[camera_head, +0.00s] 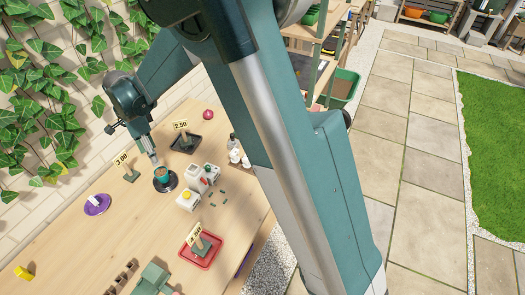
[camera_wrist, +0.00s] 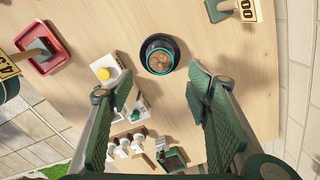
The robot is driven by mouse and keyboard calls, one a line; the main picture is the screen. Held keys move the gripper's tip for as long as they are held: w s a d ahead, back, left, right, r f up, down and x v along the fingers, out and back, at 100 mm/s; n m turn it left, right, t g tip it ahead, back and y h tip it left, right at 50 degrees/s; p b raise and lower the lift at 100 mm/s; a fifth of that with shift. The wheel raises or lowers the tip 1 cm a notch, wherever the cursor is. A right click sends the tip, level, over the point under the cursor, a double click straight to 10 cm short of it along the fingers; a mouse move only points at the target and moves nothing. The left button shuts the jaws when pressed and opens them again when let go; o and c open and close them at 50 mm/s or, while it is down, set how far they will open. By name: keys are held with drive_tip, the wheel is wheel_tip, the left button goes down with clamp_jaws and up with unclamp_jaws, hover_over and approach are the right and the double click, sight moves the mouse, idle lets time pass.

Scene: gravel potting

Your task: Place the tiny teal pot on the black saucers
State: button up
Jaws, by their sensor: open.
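The tiny teal pot (camera_head: 164,172) holds brown filling and stands on a round black saucer (camera_head: 166,187) on the wooden table. In the wrist view the teal-rimmed pot (camera_wrist: 159,61) sits inside the dark ring of the saucer (camera_wrist: 177,48). My gripper (camera_head: 155,161) is just above the pot in the head view. In the wrist view my gripper (camera_wrist: 161,78) has its fingers spread wide, one to each side, with nothing between them. A square black saucer (camera_head: 186,144) with the 2.50 sign lies farther back.
White containers (camera_head: 188,199), one with a yellow top, and white bottles (camera_head: 236,152) stand close right of the pot. A red tray (camera_head: 201,251) with a sign lies nearer the front. A purple saucer (camera_head: 97,205) and the 3.00 sign (camera_head: 122,160) are left. Open tabletop lies front left.

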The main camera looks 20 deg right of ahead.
drive_tip(key=s+d+r+n+t, duration=0.1)
drive_tip(key=s+d+r+n, duration=0.1)
drive_tip(key=s+d+r, duration=0.35)
drive_tip(key=s+d+r+n+t, duration=0.1)
drive_tip(key=s+d+r+n, duration=0.15)
drive_tip(key=d+r, duration=0.55)
drive_tip(key=s+d+r+n+t, duration=0.15)
drive_tip(key=s+d+r, duration=0.25)
drive_tip(key=d, duration=0.6)
drive_tip(key=s+d+n+t, duration=0.3)
drive_tip(key=s+d+n, duration=0.5)
drive_tip(key=s+d, duration=0.8)
drive_tip(key=s, duration=0.3)
drive_tip(key=shift+s+d+t, duration=0.2)
drive_tip(key=shift+d+t, duration=0.15)
